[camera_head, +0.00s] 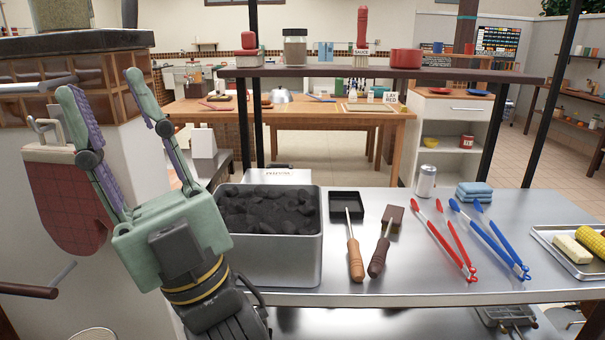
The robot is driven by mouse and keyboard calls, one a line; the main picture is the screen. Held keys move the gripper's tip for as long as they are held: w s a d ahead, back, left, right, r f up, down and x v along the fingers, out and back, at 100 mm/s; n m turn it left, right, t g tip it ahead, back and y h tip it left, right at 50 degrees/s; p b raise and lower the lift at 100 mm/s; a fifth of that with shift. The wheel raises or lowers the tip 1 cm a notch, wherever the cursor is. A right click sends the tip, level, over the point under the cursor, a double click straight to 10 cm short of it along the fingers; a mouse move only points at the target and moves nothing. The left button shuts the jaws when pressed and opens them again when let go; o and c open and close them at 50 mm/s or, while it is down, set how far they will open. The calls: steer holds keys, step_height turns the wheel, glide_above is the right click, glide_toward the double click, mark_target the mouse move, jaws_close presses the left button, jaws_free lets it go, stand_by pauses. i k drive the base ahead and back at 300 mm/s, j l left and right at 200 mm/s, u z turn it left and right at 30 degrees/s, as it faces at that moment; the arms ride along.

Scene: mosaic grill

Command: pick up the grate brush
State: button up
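A tool that looks like the grate brush (379,257) lies on the steel table (300,297), with a dark wooden handle toward the front edge and a brown block head toward the back. Its bristles cannot be made out. Just left of it lies another tool (355,259) with a lighter wooden handle, a thin metal shaft and a black square head. My gripper (102,88) is at the left, fingers pointing up and spread apart, with nothing between them. It is well to the left of the brush and apart from it.
A metal bin of charcoal (308,250) stands between my gripper and the tools. Red tongs (449,238) and blue tongs (492,240) lie to the right. A shelf (380,73) spans above.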

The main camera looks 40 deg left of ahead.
mark_target(391, 222)
steer(key=i+l, duration=0.15)
steer(key=l, duration=0.25)
steer(key=i+l, duration=0.15)
steer(key=l, duration=0.2)
steer(key=i+l+u, duration=0.1)
steer(key=l, duration=0.3)
steer(key=i, duration=0.05)
